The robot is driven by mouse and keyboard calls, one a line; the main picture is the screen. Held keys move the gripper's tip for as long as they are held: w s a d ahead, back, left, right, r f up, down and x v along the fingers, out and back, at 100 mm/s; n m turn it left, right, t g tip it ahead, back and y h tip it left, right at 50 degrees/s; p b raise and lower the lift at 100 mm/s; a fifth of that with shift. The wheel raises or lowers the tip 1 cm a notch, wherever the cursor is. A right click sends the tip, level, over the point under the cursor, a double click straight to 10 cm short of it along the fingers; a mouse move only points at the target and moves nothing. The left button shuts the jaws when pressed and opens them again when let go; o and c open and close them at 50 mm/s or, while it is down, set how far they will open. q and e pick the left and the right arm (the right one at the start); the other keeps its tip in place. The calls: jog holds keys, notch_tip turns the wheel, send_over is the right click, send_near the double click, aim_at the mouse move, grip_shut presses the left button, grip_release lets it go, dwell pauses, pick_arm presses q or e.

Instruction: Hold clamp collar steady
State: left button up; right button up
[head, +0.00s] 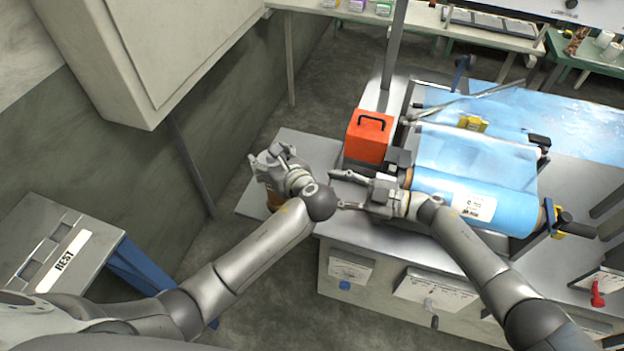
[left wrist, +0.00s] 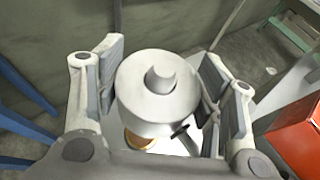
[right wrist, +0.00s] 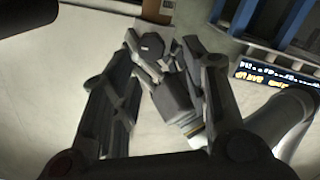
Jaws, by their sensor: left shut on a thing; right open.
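My left gripper (head: 272,160) is above the left end of the steel bench. A brass-coloured part (left wrist: 138,140) and a short dark lever show just below the piece. My right gripper (head: 339,190) is open, pointing left towards my left wrist. In the right wrist view a dark grey block (right wrist: 172,100) shows between its fingers; I cannot tell what it is.
An orange-red box with a black handle (head: 369,137) stands just behind my right gripper. A roll of blue film (head: 440,195) lies right of it, with a yellow part (head: 473,123) behind. A grey cabinet (head: 170,50) hangs at left. The bench's left corner (head: 250,208) is bare.

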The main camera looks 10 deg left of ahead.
jog(key=s+d+f+n+t+y, duration=0.3)
jog(key=n+t, duration=0.4)
jog(key=n, duration=1)
jog(key=w+a+r+h, duration=0.1)
jog(key=w+a, duration=0.3)
jog(key=a, duration=0.5)
jog(key=shift+r, duration=0.8)
jog(key=shift+c, duration=0.4)
jog(key=c, duration=0.7)
jog(key=shift+o, duration=0.2)
jog(key=shift+m+h, duration=1)
jog(key=shift+m, duration=1)
jog(key=o, duration=0.7)
jog(key=shift+o, duration=0.2)
